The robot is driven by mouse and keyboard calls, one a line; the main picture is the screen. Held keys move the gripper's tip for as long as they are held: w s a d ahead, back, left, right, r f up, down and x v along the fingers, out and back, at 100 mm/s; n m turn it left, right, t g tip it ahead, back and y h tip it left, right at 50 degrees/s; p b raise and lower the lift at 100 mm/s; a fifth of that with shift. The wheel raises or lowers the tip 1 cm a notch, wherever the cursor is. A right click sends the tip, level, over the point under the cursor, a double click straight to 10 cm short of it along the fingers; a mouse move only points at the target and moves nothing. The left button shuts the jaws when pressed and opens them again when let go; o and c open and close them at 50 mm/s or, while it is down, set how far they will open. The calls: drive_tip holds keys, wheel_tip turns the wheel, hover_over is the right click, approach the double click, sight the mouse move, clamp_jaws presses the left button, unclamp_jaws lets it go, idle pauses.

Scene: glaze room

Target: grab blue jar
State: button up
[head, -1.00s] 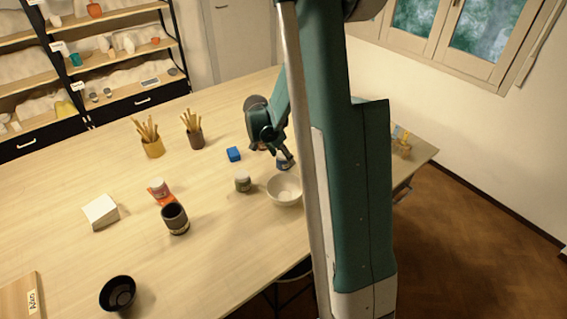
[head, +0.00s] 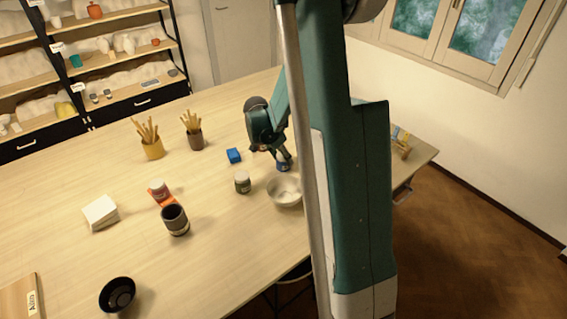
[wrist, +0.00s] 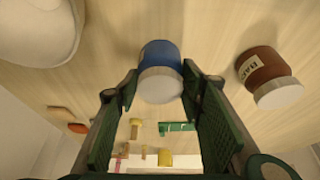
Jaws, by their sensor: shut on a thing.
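The blue jar (wrist: 161,55) with a pale lid stands between my gripper's green fingers in the wrist view. My gripper (wrist: 157,82) is shut on it, one finger on each side. In the head view, the blue jar (head: 283,166) shows partly below my gripper (head: 281,158), just behind the white bowl. The fingers are small there and partly hide the jar. I cannot tell whether the jar is off the table.
A white bowl (head: 284,190) is close by; a brown labelled jar (wrist: 268,75) is on the other side. A dark cup (head: 175,219) and black bowl (head: 118,294) are farther off.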

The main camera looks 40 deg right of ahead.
drive_tip(key=shift+r, duration=5)
drive_tip(key=shift+s, duration=0.1)
